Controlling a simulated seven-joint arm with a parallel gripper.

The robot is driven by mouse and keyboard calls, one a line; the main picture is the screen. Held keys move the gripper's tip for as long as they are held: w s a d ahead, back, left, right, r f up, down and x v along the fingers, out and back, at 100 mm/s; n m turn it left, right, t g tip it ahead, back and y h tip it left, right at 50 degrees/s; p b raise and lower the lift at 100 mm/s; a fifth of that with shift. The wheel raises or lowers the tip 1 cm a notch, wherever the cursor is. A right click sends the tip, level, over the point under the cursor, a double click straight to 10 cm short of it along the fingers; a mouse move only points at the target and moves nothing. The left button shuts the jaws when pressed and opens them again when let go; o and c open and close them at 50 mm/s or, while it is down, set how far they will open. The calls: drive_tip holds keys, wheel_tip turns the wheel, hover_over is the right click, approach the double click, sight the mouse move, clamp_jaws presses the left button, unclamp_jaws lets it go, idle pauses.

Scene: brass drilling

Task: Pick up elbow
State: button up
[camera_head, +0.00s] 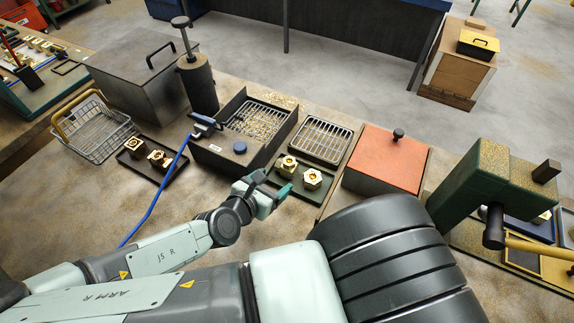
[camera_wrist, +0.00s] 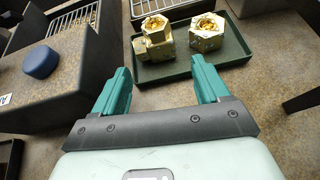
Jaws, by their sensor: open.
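Two brass fittings lie on a dark green tray (camera_wrist: 240,45) in front of my gripper. The left one (camera_wrist: 157,38), with a side branch, looks like the elbow; in the head view it is the fitting (camera_head: 287,164) nearer the chip bin. The other is a hex-shaped fitting (camera_wrist: 207,33), also seen in the head view (camera_head: 312,179). My gripper (camera_wrist: 161,68) is open and empty, its teal fingers apart and pointing at the tray. It also shows in the head view (camera_head: 276,181), at the tray's near left edge. The left fitting lies ahead, between the finger lines.
A wire rack (camera_head: 323,138) is behind the tray; an orange-topped box (camera_head: 385,160) is to the right. A black tray (camera_head: 131,168) with brass parts and a wire basket (camera_head: 100,137) stand further left.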

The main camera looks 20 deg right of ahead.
sight(283, 168)
drive_tip(key=shift+w+d+r+n+t, duration=0.3)
drive_tip(key=shift+w+r+n+t, duration=0.05)
drive_tip(key=shift+w+n+t, duration=0.15)
drive_tip(key=shift+w+d, duration=0.15)
drive_tip(key=shift+x, duration=2.25)
drive_tip(key=c, duration=1.3)
